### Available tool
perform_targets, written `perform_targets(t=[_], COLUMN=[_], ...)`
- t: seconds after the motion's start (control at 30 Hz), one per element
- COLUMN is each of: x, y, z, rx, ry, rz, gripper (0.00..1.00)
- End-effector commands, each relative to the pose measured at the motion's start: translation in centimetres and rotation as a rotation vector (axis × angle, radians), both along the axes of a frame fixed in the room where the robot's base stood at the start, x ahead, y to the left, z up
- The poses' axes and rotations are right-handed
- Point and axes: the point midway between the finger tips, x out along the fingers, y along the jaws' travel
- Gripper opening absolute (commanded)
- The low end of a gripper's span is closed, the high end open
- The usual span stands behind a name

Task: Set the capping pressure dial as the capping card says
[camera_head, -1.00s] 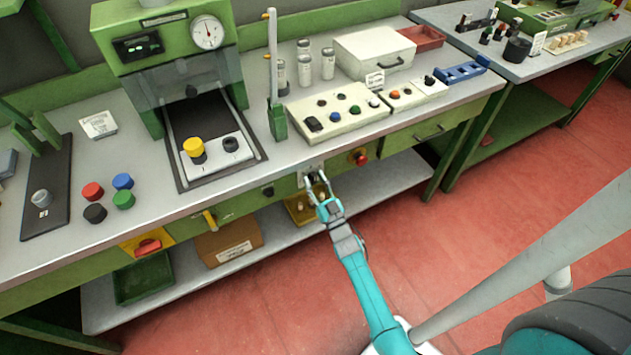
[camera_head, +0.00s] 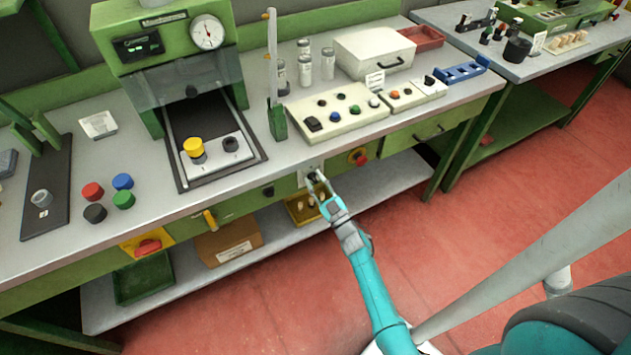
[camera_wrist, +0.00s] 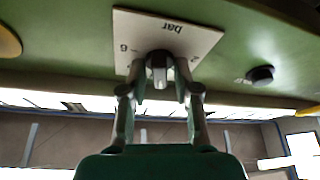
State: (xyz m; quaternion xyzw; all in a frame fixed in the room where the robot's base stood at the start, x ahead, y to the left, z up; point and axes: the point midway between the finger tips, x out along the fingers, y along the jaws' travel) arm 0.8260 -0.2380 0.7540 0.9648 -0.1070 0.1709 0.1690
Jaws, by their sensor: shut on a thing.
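The pressure dial is a dark grey knob (camera_wrist: 160,70) on a white plate (camera_wrist: 190,36) marked "bar", with a 6 and a 2 readable, upside down in the wrist view. The plate (camera_head: 305,170) is on the green front panel under the bench top in the head view. My gripper (camera_wrist: 160,86) has one finger on each side of the knob and is shut on it. In the head view my gripper (camera_head: 316,179) hides most of the dial. The exact pointer setting cannot be read.
A black knob (camera_wrist: 260,75) sits beside the plate on the panel. A yellow bin (camera_head: 303,211) and a cardboard box (camera_head: 230,242) stand on the shelf below. The floor at right is clear.

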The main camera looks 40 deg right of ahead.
Motion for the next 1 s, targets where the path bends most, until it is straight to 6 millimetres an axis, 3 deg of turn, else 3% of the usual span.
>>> perform_targets(t=[0.5, 1.0], x=[-0.01, 0.01], y=[-0.05, 0.00], z=[0.11, 0.08], rx=[-0.408, -0.555], ry=[0.115, 0.158], rz=[0.000, 0.001], gripper=[0.00, 0.00])
